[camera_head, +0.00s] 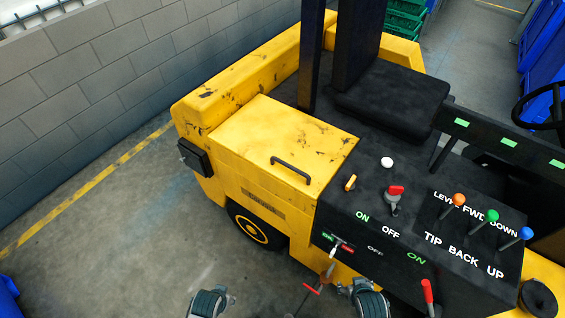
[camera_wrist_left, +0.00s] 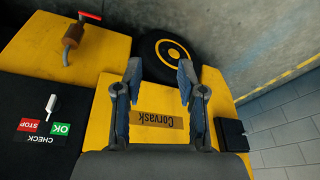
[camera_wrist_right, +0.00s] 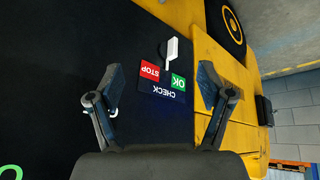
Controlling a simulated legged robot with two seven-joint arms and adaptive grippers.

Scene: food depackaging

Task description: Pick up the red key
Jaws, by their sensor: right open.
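I cannot tell for certain which is the red key. My right gripper (camera_head: 364,292) is low in front of the console, open and empty; its fingers spread before the check panel in the right wrist view (camera_wrist_right: 160,78). My left gripper (camera_head: 209,298) is further left; its fingers are apart and empty (camera_wrist_left: 160,72).
A white switch (camera_wrist_right: 171,52) sits by the OK/STOP check panel. The console carries orange (camera_head: 459,200), green (camera_head: 491,215) and blue (camera_head: 525,233) knobbed levers, and a red lever (camera_head: 427,290). A black seat (camera_head: 392,102) stands behind.

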